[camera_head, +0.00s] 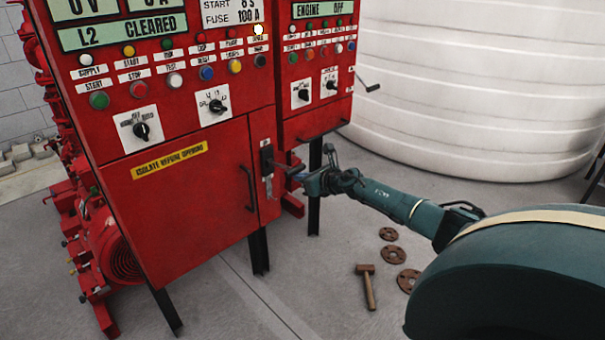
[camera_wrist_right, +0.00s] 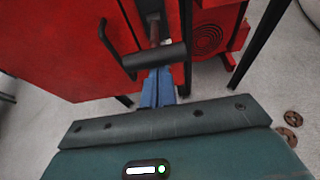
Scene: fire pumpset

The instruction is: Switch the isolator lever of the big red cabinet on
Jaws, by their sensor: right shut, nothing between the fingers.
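The big red cabinet (camera_head: 190,205) stands at the left and centre of the head view, and its red face (camera_wrist_right: 65,45) fills the upper left of the wrist view. Its isolator (camera_head: 266,157) is a black plate on the narrow right strip of the front. The isolator lever (camera_wrist_right: 155,55) shows in the wrist view as a dark crossbar on a shaft. My right gripper (camera_head: 293,175) is at the lever, its blue fingers (camera_wrist_right: 157,88) shut with nothing between them. The fingertips are close to the crossbar; I cannot tell whether they touch. My left gripper is not in view.
A black door handle (camera_head: 248,188) sits left of the isolator. A smaller red cabinet (camera_head: 315,95) adjoins on the right. A hammer (camera_head: 367,286) and rusty flanges (camera_head: 392,254) lie on the floor. A large white tank (camera_head: 475,85) stands behind. A red pump (camera_head: 115,255) is at left.

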